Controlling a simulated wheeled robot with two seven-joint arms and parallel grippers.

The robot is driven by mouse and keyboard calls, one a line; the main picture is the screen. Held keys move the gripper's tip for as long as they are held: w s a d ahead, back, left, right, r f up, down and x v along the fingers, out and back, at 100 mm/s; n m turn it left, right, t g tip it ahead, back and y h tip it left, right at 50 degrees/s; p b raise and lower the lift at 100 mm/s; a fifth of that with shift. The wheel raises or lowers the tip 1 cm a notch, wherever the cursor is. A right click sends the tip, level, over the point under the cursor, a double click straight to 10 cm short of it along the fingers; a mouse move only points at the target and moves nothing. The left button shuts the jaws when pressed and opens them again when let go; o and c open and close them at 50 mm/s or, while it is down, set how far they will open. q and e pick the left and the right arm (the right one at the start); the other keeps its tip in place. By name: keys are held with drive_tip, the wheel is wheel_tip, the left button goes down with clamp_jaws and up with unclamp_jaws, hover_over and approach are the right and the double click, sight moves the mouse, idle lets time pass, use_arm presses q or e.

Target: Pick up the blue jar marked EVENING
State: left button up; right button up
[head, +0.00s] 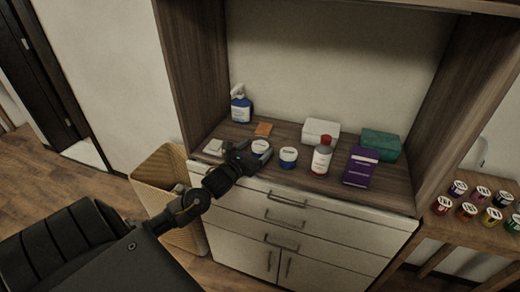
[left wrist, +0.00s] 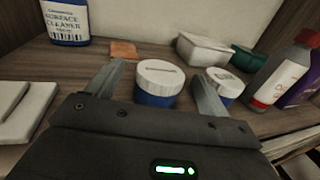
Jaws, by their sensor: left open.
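Two blue jars with white lids stand on the cabinet top. The left jar (head: 261,147) is partly hidden by my left gripper (head: 247,154) in the head view. In the left wrist view this left jar (left wrist: 157,84) stands upright between the two open fingers, with no grip on it. The right jar (head: 288,157) stands just right of it; in the left wrist view this right jar (left wrist: 226,88) is beyond the right finger. Lid markings are too small to read, so I cannot tell which is EVENING. My right gripper is out of view.
A surface cleaner bottle (head: 241,107), orange block (head: 263,129), white box (head: 320,131), green box (head: 380,144), red-capped bottle (head: 321,158) and purple box (head: 360,166) share the top. A pale flat item (head: 214,147) lies left of my gripper. Side walls enclose the niche.

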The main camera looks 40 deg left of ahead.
sight(261, 145)
use_arm(q)
drive_tip(key=shift+w, duration=1.55)
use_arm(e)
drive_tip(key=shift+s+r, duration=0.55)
use_arm(q)
drive_tip(key=shift+c, duration=0.3)
drive_tip(key=c, duration=1)
drive_tip(key=shift+c, duration=0.2)
drive_tip(key=shift+r, duration=0.15)
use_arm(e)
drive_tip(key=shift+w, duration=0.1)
